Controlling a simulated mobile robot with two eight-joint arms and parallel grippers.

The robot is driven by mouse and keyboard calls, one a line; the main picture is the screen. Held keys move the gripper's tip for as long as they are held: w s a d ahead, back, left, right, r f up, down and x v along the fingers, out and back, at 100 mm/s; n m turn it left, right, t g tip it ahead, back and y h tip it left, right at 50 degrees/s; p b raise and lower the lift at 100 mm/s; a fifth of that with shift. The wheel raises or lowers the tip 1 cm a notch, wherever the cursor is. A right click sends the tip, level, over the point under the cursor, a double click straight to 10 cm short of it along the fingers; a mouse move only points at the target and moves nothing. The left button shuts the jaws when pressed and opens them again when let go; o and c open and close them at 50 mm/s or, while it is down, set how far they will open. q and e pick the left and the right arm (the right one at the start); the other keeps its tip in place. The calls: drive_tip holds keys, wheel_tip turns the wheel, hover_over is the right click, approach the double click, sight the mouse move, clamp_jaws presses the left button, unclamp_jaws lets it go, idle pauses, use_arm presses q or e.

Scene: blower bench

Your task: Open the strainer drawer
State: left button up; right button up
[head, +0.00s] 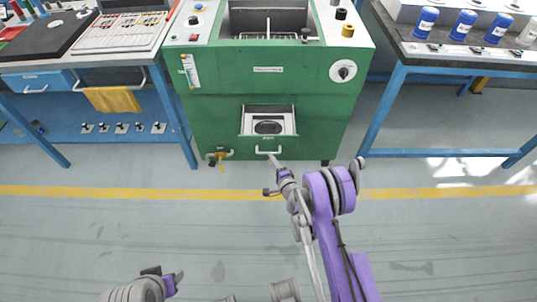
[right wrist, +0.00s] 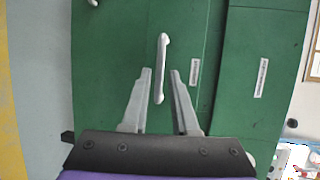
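The strainer drawer's green front has a pale bar handle (head: 268,151) low on the green machine (head: 220,115). Above it, a pale-rimmed tray with a round dark strainer (head: 268,127) shows from above, so the drawer appears to stand at least partly out. My right gripper (head: 277,184) is just in front of the handle. In the right wrist view the right gripper (right wrist: 160,75) is open. The handle (right wrist: 161,65) appears between its fingertips, with gaps on both sides; its depth between them is unclear. My left gripper (head: 172,283) is low at the left, far from the drawer, its opening unclear.
A yellow-handled valve (head: 220,156) juts out left of the drawer. A blue bench (head: 85,108) with a yellow cloth (head: 111,99) stands left, and another blue-legged table (head: 385,105) with blue-capped bottles stands right. The floor in front is clear, crossed by a yellow line (head: 110,191).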

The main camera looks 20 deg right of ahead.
drive_tip(key=b+v, duration=0.2)
drive_tip(key=v, duration=0.3)
drive_tip(key=shift+s, duration=0.4)
